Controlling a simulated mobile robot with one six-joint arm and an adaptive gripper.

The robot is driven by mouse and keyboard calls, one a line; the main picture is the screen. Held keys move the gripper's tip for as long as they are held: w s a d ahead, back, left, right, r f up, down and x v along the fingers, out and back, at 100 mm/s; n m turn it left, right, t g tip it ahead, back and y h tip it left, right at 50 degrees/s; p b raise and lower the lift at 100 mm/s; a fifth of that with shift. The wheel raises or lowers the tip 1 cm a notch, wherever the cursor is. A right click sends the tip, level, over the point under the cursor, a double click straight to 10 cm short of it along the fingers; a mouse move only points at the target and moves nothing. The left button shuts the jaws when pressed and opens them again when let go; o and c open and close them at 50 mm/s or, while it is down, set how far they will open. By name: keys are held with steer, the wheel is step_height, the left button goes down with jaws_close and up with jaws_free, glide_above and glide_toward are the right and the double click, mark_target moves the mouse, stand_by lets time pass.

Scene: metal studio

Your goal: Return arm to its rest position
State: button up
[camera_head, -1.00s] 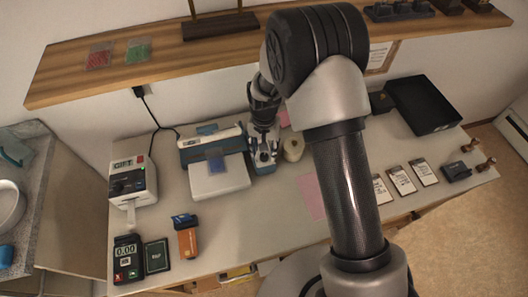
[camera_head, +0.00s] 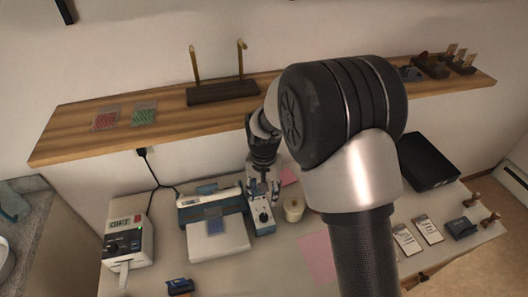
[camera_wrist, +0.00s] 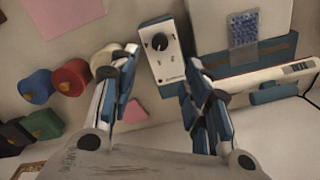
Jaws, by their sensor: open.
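My arm (camera_head: 345,115) reaches from the lower right over the workbench, its large black joint in the foreground. My gripper (camera_head: 263,187) is at the far end, over the back of the bench below the wooden shelf. In the wrist view my gripper (camera_wrist: 162,60) is open, with nothing between its blue-padded fingers. A small white and blue box with a black knob (camera_wrist: 160,42) lies beyond the fingertips. The same knob box (camera_head: 262,215) stands just in front of the gripper in the head view. Whether the fingers touch it I cannot tell.
The wooden shelf (camera_head: 75,140) runs behind the arm, carrying a stand with two upright posts (camera_head: 222,92). A white flatbed device (camera_head: 218,240) is left of the gripper. A cream roll (camera_head: 293,209) is close on its right. Red (camera_wrist: 70,77) and blue (camera_wrist: 36,86) spools lie nearby.

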steer(key=s+d+r+t, duration=0.1)
steer(key=s+d+r, duration=0.2)
steer(key=r, duration=0.3)
steer(key=s+d+r+n+t, duration=0.1)
steer(key=s+d+r, duration=0.25)
steer(key=r, duration=0.25)
steer(key=s+d+r, duration=0.2)
steer(key=s+r, duration=0.2)
steer(key=r, duration=0.2)
steer(key=s+d+r+n+t, duration=0.1)
steer(key=s+d+r, duration=0.1)
steer(key=s, duration=0.5)
steer(key=s+d+r+t, duration=0.1)
steer(key=s+d, duration=0.3)
steer(key=s, duration=0.4)
steer(key=shift+s+r+n+t, duration=0.15)
steer(key=shift+r+n+t, duration=0.2)
steer(key=shift+r, duration=0.25)
